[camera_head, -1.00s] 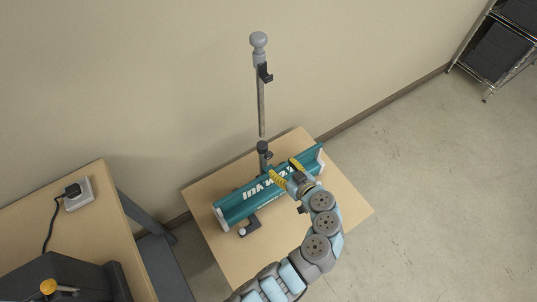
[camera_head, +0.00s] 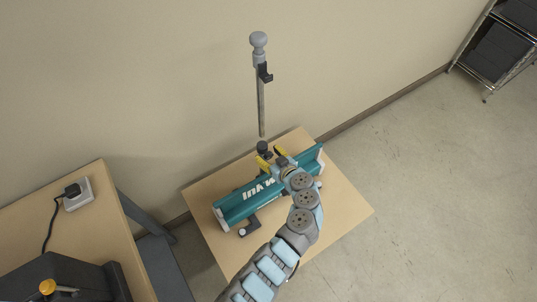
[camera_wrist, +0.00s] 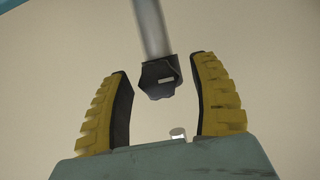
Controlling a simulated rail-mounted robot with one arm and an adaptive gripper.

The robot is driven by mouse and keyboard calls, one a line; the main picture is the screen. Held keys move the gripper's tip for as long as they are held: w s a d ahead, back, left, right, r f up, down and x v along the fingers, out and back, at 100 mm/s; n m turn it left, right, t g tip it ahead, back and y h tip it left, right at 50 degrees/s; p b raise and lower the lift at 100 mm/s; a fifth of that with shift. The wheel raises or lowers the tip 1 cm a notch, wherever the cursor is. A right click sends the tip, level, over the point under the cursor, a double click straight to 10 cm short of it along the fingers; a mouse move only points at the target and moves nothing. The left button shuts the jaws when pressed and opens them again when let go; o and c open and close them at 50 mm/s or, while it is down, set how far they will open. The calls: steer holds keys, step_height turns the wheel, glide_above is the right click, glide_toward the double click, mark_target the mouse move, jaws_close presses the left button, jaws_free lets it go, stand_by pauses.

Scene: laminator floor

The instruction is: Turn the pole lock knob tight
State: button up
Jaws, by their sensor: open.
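The black pole lock knob (camera_head: 262,147) sits at the foot of the upright grey pole (camera_head: 261,105), behind the teal unit (camera_head: 235,205) with white letters. In the wrist view, the dark knob (camera_wrist: 158,78) shows at the end of the pole (camera_wrist: 151,28). My gripper (camera_head: 271,157) is over the back of the teal unit, close to the knob. Its yellow fingers are open and empty. In the wrist view, the knob appears between the fingertips, with gaps on both sides. I cannot tell whether it is within their depth.
The teal unit rests on a small wooden table (camera_head: 338,205) against the wall. A black bracket (camera_head: 249,227) sits at its front left. A desk with a socket box (camera_head: 78,194) is at left. A wire shelf with dark bins (camera_head: 497,50) stands far right. The floor between is clear.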

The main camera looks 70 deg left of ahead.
jaws_close()
steer(key=shift+w, duration=0.1)
stand_by(0.3)
steer(key=shift+w+m+g+b, duration=0.1)
steer(key=shift+m+g+b, duration=0.4)
steer(key=shift+m+b, duration=0.4)
steer(key=m+g+b, duration=0.3)
steer(key=m, duration=0.1)
steer(key=shift+f, duration=0.15)
steer(key=m+g+y+b, duration=0.1)
steer(key=m+g+b, duration=0.1)
steer(key=m+b, duration=0.2)
steer(key=shift+f, duration=0.15)
steer(key=shift+m+g+y+b, duration=0.5)
steer(key=shift+m+b, duration=1.2)
steer(key=shift+m, duration=0.1)
jaws_free()
